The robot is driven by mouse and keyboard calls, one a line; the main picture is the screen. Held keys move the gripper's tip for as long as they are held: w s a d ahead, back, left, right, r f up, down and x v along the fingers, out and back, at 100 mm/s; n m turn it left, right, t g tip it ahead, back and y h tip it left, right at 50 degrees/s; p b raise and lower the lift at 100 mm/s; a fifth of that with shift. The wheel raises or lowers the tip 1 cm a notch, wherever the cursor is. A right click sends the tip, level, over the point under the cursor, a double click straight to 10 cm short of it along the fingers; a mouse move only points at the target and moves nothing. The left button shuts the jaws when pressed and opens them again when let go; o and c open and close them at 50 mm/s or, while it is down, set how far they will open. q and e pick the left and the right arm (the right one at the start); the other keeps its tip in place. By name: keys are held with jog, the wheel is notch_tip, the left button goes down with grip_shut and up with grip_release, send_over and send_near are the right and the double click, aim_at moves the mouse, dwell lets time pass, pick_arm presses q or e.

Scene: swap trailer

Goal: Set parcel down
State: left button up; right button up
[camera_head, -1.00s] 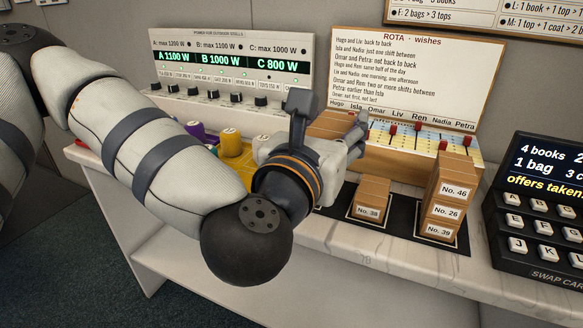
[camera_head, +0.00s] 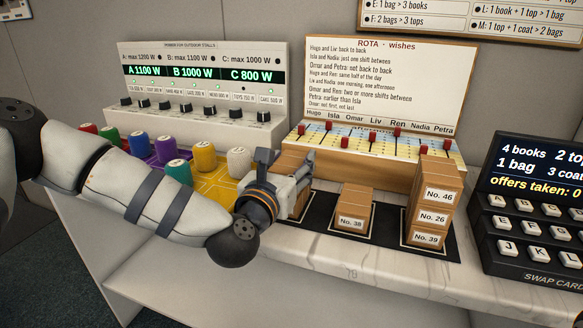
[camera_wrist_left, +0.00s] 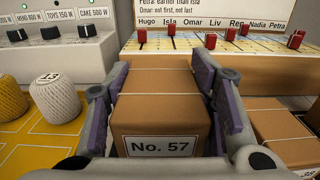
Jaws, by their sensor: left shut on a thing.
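My left gripper (camera_head: 290,190) is shut on a brown cardboard parcel (camera_head: 293,166), above or at the left end of a dark mat (camera_head: 382,235). In the left wrist view the parcel (camera_wrist_left: 158,112), labelled No. 57, sits between the two fingers. On the mat to the right, parcel No. 38 (camera_head: 352,207) stands alone. Farther right, parcels No. 46 (camera_head: 433,180), No. 26 (camera_head: 429,210) and No. 39 (camera_head: 425,236) form a stack. My right gripper is not in view.
The rota board (camera_head: 388,85) and its box with red pegs stand just behind the mat. Left are a yellow board (camera_head: 215,195) with coloured spools and a power panel (camera_head: 200,75). A black keypad (camera_head: 537,200) stands at right. The white counter's front strip (camera_head: 365,268) is bare.

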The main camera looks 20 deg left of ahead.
pick_arm(q)
jog(key=shift+f, duration=0.5)
jog(key=o, duration=1.2)
jog(key=shift+r, duration=0.25)
jog(key=s, duration=1.2)
jog(key=shift+a, duration=0.2)
jog(key=shift+f, duration=0.1)
